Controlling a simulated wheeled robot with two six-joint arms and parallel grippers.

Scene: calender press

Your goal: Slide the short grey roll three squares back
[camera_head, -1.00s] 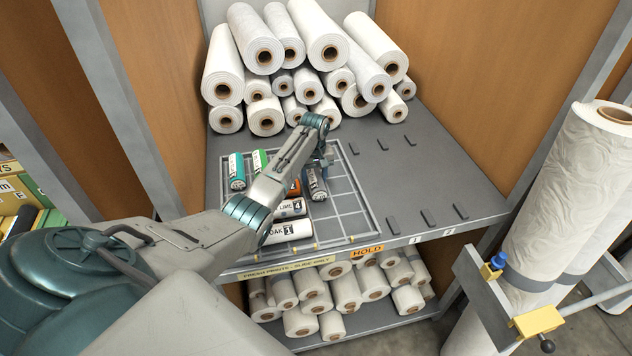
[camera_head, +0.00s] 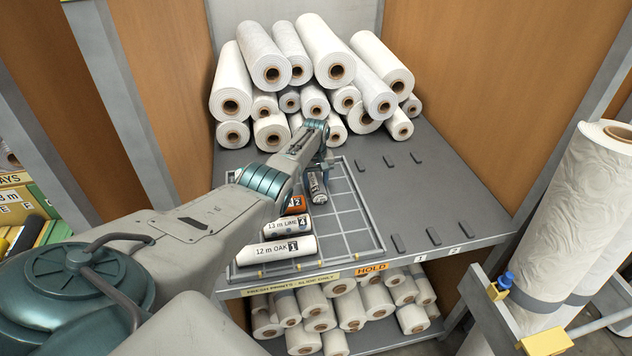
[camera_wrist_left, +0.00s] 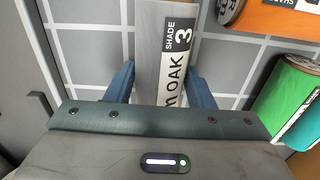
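The short grey roll (camera_head: 317,188) lies on the grid mat (camera_head: 360,213), pointing front to back, near its back middle. In the left wrist view the roll (camera_wrist_left: 165,50) carries a white label reading SHADE 3 and OAK. My left gripper (camera_head: 322,170) reaches over it from the left. In the left wrist view the two blue fingers (camera_wrist_left: 160,85) stand on either side of the roll, against its sides. The roll's back part is hidden under the gripper in the head view. My right gripper is not in view.
Green (camera_wrist_left: 287,95) and teal rolls show in the wrist view. Large white rolls (camera_head: 300,60) are stacked behind. The mat's right side is clear.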

